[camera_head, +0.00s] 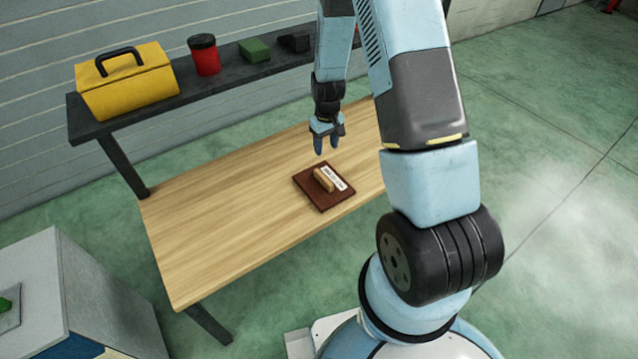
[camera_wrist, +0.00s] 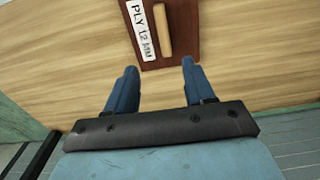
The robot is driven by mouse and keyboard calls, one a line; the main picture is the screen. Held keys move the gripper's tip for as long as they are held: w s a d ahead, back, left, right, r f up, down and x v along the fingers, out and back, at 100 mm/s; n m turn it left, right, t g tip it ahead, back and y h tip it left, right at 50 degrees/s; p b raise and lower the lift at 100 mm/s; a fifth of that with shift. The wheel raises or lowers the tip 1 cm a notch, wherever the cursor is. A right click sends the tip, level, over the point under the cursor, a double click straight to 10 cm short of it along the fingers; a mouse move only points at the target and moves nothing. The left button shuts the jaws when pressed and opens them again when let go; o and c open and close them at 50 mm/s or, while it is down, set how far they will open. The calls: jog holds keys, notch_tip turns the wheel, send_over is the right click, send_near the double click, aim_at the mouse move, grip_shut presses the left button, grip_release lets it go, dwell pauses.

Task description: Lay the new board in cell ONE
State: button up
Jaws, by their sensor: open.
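A reddish-brown board (camera_head: 319,197) lies flat on the wooden workbench (camera_head: 215,225). It has a light wooden grip block (camera_head: 323,180) on top and a white label (camera_head: 336,177) beside the block. In the wrist view the board (camera_wrist: 183,50) shows at the top, partly cut off, and its label (camera_wrist: 139,27) reads "PLY 12 MM". My gripper (camera_head: 328,146) is above the bench, on the far side of the board and apart from it. In the wrist view my gripper (camera_wrist: 158,80) is open, with nothing between its fingers. No cell marked ONE shows in either view.
A dark shelf (camera_head: 225,88) behind the bench holds a yellow toolbox (camera_head: 130,85), a red canister (camera_head: 204,57), a green block (camera_head: 254,50) and a dark wedge (camera_head: 294,42). A grey cabinet (camera_head: 105,300) stands at the lower left. The bench left of the board is bare.

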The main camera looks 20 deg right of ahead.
aim_at(324, 177)
jog(key=shift+a+f, duration=0.15)
jog(key=shift+f, duration=3.65)
jog(key=shift+a+f, duration=0.15)
jog(key=shift+f, duration=3.6)
grip_shut()
